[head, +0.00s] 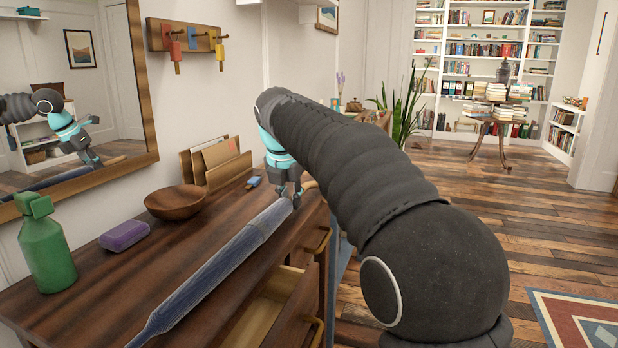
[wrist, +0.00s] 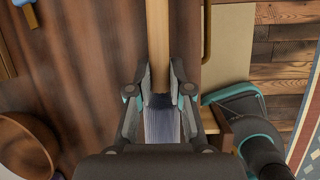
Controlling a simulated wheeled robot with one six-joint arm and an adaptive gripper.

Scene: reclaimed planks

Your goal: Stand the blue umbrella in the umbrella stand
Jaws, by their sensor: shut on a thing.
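The blue umbrella (head: 225,262) lies long and slim along the front part of the dresser top (head: 95,305), its far end near the edge. Its pale wooden handle (wrist: 157,45) and blue folded cloth (wrist: 163,126) show in the wrist view. My gripper (head: 290,192) is shut on the umbrella where the handle meets the cloth. In the wrist view the fingers (wrist: 160,98) sit on both sides of it. I cannot make out the umbrella stand in either view; my arm hides part of the floor beside the dresser.
A drawer (head: 270,310) stands open below the umbrella. A green bottle (head: 48,250), purple box (head: 124,236), wooden bowl (head: 175,203), letter holder (head: 214,163) and small blue item (head: 253,182) are on the dresser. A mirror (head: 146,80) hangs behind. Floor to the right is largely open.

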